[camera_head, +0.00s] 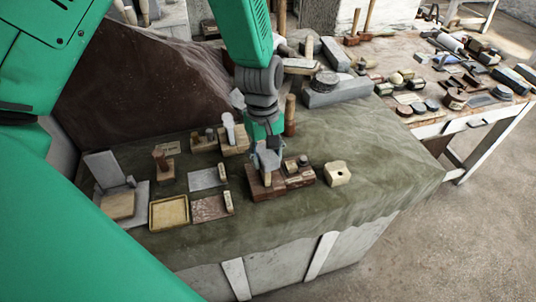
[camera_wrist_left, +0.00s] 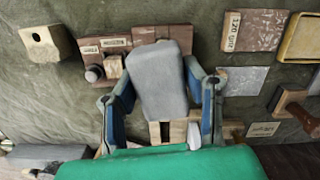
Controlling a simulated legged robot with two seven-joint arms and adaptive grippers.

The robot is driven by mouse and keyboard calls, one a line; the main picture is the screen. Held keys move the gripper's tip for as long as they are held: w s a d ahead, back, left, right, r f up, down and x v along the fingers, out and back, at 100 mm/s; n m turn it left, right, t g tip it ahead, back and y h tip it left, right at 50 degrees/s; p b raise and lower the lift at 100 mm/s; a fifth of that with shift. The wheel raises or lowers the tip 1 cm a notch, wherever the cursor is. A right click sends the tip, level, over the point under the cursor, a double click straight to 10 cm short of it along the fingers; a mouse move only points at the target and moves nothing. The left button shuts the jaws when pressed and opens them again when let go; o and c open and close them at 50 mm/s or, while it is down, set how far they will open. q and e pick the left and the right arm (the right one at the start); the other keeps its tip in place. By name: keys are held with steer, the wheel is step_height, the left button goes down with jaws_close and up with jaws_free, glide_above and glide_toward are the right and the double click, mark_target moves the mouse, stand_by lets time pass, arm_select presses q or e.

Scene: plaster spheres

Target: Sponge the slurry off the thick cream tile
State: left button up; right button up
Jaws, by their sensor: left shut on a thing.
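My left gripper (camera_head: 266,160) points down over a dark reddish wooden stand (camera_head: 262,191). In the left wrist view its two fingers (camera_wrist_left: 160,105) are shut on a smooth grey block (camera_wrist_left: 158,75). The block overlaps part of the stand (camera_wrist_left: 148,36) in that view; I cannot tell whether they touch. A shallow cream tile with a raised rim (camera_head: 183,204) lies left of the gripper, partly visible in the wrist view (camera_wrist_left: 304,40). A thick cream block with a dark hole (camera_head: 338,173) sits right of the stand. I cannot make out slurry on either. My right gripper is not visible.
Left of the stand lie a grey sheet (camera_head: 206,179), a reddish speckled sheet (camera_head: 208,209) and a tan tile (camera_head: 117,206). Wooden stands with small tools sit behind. A grey slab (camera_head: 338,93) lies further back. The green cloth (camera_head: 385,170) is clear at right.

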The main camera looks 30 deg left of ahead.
arm_select(q)
steer(key=shift+f, duration=0.6)
steer(key=shift+a, duration=0.1)
stand_by(0.3)
steer(key=shift+w+a+r, duration=0.1)
steer(key=shift+w+a, duration=0.15)
steer(key=shift+a, duration=0.05)
steer(key=shift+w+a, duration=0.2)
steer(key=shift+a, duration=0.25)
steer(key=shift+s+d, duration=0.55)
steer(key=shift+d, duration=0.25)
steer(key=shift+s+d, duration=0.25)
steer(key=shift+d, duration=0.25)
steer(key=shift+s+d, duration=0.25)
steer(key=shift+d, duration=0.25)
steer(key=shift+a, duration=0.1)
